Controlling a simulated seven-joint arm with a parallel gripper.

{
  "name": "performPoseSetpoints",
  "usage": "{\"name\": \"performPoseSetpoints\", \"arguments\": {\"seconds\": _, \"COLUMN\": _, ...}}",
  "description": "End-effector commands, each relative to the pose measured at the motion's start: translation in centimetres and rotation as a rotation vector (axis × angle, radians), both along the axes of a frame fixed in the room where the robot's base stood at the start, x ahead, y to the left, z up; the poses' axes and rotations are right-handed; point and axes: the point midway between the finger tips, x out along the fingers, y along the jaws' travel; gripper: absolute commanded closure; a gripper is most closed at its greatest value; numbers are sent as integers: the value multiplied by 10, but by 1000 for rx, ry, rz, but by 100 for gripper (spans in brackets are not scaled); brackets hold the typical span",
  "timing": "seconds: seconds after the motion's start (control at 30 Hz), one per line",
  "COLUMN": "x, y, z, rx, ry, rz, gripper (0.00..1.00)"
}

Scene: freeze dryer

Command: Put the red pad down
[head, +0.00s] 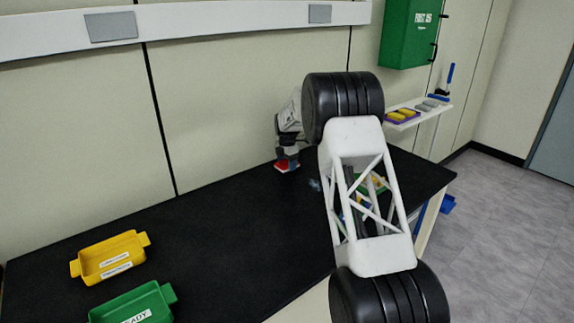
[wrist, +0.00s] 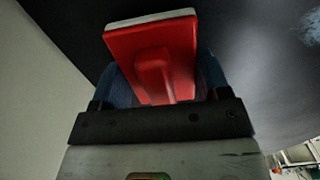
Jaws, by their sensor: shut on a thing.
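The red pad (wrist: 150,55) fills the upper middle of the wrist view. It has a red back with a raised red grip and a pale layer along its far edge. My gripper (wrist: 158,95) is shut on the pad's raised grip, between bluish fingers. In the head view the red pad (head: 287,164) shows small below my gripper (head: 288,150), at or just above the black bench top, near the wall. Whether its underside touches the bench cannot be told. My arm hides part of the bench to the right.
The black bench top (head: 215,215) is clear around the pad and to its left. A yellow tray (head: 110,258) and a green tray (head: 132,304) sit at the front left. A pale smudge (head: 315,185) lies right of the pad. Items behind my arm are partly hidden.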

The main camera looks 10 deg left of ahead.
Motion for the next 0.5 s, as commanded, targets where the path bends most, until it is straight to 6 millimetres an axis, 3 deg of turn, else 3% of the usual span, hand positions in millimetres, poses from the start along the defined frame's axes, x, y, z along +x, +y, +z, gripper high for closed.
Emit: {"name": "performPoseSetpoints", "arguments": {"seconds": 0.5, "x": 0, "y": 0, "z": -8, "rx": 0, "ry": 0, "rz": 0, "gripper": 53}}
